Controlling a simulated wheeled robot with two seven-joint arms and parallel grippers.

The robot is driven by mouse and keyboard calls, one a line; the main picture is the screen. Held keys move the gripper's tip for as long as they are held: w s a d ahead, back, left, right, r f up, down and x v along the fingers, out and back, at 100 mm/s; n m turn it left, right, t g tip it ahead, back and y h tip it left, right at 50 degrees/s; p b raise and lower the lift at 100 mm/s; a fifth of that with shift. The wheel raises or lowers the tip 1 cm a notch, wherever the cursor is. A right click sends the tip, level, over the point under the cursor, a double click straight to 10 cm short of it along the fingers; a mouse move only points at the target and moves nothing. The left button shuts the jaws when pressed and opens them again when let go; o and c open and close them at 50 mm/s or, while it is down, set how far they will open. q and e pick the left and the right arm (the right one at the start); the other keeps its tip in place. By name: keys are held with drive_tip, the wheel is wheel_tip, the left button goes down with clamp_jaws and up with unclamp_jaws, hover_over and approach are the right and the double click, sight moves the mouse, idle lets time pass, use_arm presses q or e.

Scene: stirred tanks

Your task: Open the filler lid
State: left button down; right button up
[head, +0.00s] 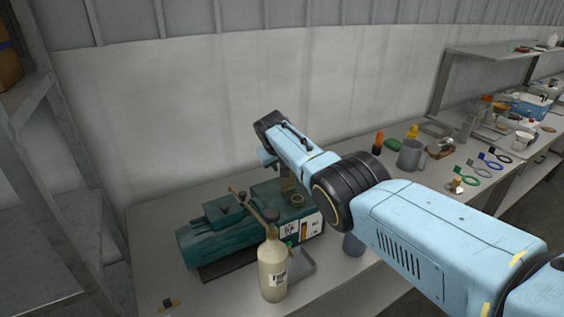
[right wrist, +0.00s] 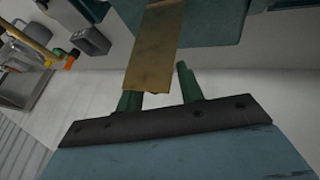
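A green machine (head: 210,242) lies on the bench in the head view, with dark fittings and a brass ring (head: 297,200) on top. My right arm reaches over it from the right; in the head view its gripper is mostly hidden by the wrist. In the right wrist view my right gripper (right wrist: 157,82) has its two green fingers apart. A flat brass plate (right wrist: 155,45), perhaps the filler lid, extends from the teal body (right wrist: 210,18) and overlaps the left finger. I cannot tell whether they touch. My left gripper is not in view.
A cream bottle (head: 272,270) stands in front of the machine, close to a grey tray (head: 300,268). A grey mug (head: 410,155), an orange-topped bottle (head: 377,145) and several ring-handled tools stand or lie farther right. The bench's left part is mostly clear.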

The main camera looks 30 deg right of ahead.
drive_tip(key=p+v, duration=0.4)
drive_tip(key=v, duration=0.9)
drive_tip(key=shift+s+r, duration=0.15)
idle(0.5)
